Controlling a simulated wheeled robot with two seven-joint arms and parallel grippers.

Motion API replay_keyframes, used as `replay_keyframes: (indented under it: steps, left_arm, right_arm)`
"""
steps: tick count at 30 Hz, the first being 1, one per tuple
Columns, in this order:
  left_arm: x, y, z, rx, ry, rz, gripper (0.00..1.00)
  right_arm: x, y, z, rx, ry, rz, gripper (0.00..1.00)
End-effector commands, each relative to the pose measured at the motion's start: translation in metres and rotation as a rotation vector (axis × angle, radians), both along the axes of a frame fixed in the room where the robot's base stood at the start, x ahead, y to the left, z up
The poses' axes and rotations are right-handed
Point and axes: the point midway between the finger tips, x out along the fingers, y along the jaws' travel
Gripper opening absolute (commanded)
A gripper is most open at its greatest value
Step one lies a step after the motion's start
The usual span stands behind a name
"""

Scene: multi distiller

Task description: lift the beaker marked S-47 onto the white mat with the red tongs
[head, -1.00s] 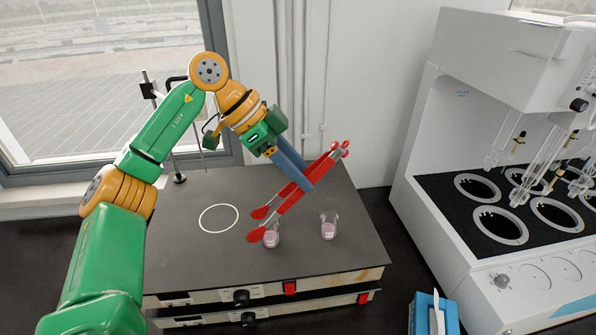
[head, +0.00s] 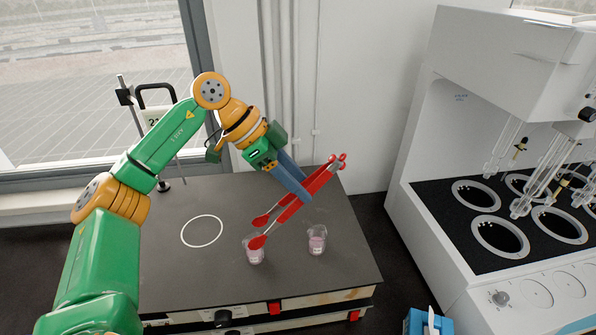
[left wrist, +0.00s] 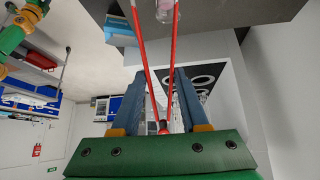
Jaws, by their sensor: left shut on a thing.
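My left gripper (head: 303,190) is shut on the red tongs (head: 292,208), which slant down to the left; it also shows in the left wrist view (left wrist: 157,85). The near red tip overlaps the upper part of the left beaker (head: 255,256), and the other tip is just behind it. In the left wrist view a beaker (left wrist: 165,12) shows between the tong arms; contact cannot be told. A second beaker (head: 317,240) stands to the right. Both are small, clear, with pinkish contents; their markings are unreadable. I cannot make out a white mat. My right gripper is not in view.
The beakers stand on a dark flat plate (head: 170,270) with a white ring outline (head: 202,231) at left. A white distiller (head: 400,240) with round wells stands at right. A blue box (head: 418,322) is at front right. A stand with a rod (head: 134,110) is behind left.

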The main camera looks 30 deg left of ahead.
Motion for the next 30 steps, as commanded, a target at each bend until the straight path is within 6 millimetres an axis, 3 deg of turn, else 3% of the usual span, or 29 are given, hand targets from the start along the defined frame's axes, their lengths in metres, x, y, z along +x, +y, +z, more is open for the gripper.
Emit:
replay_keyframes:
  steps: [12, 18, 30]
  left_arm:
    - [-0.001, 0.000, -0.042, 0.000, 0.004, 0.001, 0.37]
    - [0.000, 0.000, -0.063, 0.000, 0.001, 0.001, 0.37]
    - [0.000, 0.000, -0.071, 0.001, 0.000, 0.001, 0.37]
  right_arm:
    - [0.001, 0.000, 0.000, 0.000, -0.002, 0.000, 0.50]
    - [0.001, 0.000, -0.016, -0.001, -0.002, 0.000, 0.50]
    - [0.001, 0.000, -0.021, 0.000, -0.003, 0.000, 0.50]
